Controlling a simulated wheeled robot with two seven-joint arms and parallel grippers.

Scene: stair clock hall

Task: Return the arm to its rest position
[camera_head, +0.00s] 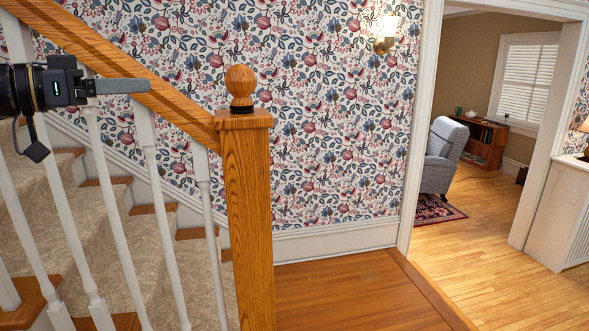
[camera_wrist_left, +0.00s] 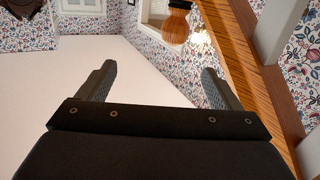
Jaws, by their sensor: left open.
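My left gripper (camera_head: 122,86) comes in from the left in the head view, in front of the stair railing. Its fingers point right, toward the wooden newel post (camera_head: 247,200). In the left wrist view the left gripper (camera_wrist_left: 160,85) has its two fingers spread wide apart with nothing between them. The post's round knob (camera_wrist_left: 175,25) shows beyond the fingers there. My right gripper is in neither view.
A wooden handrail (camera_head: 150,90) slopes down to the post, above white balusters (camera_head: 152,170) and carpeted stairs (camera_head: 110,230). Right of the post is open wooden floor (camera_head: 340,290). A doorway shows a grey armchair (camera_head: 440,155) and a patterned rug (camera_head: 435,209).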

